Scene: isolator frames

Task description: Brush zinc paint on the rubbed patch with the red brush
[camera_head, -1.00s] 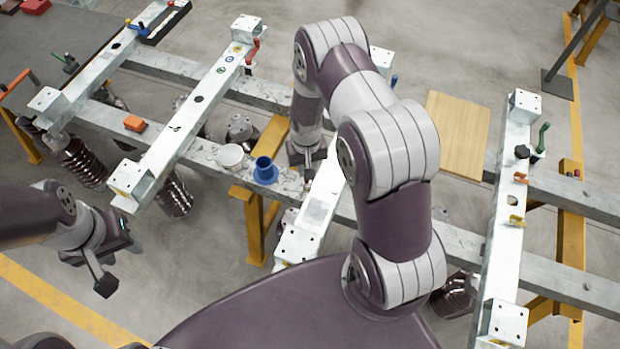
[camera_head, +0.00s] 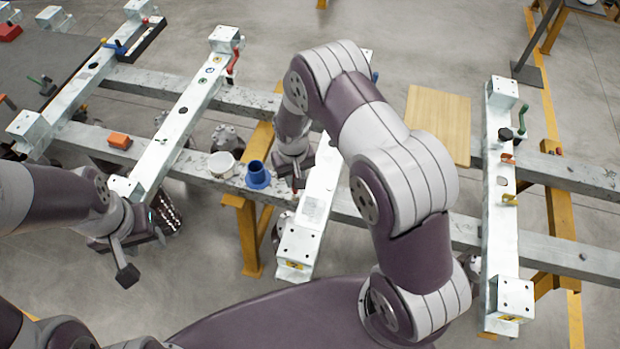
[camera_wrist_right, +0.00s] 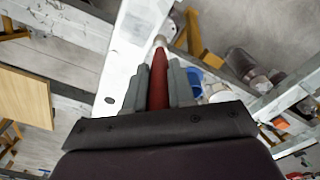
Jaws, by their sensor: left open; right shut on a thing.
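My right gripper (camera_head: 296,182) is shut on the red brush (camera_wrist_right: 158,82), which points away from the wrist with its pale tip (camera_wrist_right: 160,42) over the edge of a galvanised beam (camera_head: 319,190). A dull grey patch (camera_head: 313,206) shows on that beam, and also in the right wrist view (camera_wrist_right: 135,27). The tip appears beside the patch; I cannot tell whether it touches the beam. A blue pot (camera_head: 258,176) stands on the grey cross rail left of the right gripper; its contents are not clear. My left gripper (camera_head: 142,252) is open and empty at the lower left.
A white round tub (camera_head: 221,165) stands left of the pot. An orange block (camera_head: 119,141) lies on the rail further left. A wooden board (camera_head: 438,122) lies right of my right arm. Other galvanised beams (camera_head: 188,115) carry clamps. Yellow trestles (camera_head: 246,235) stand below.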

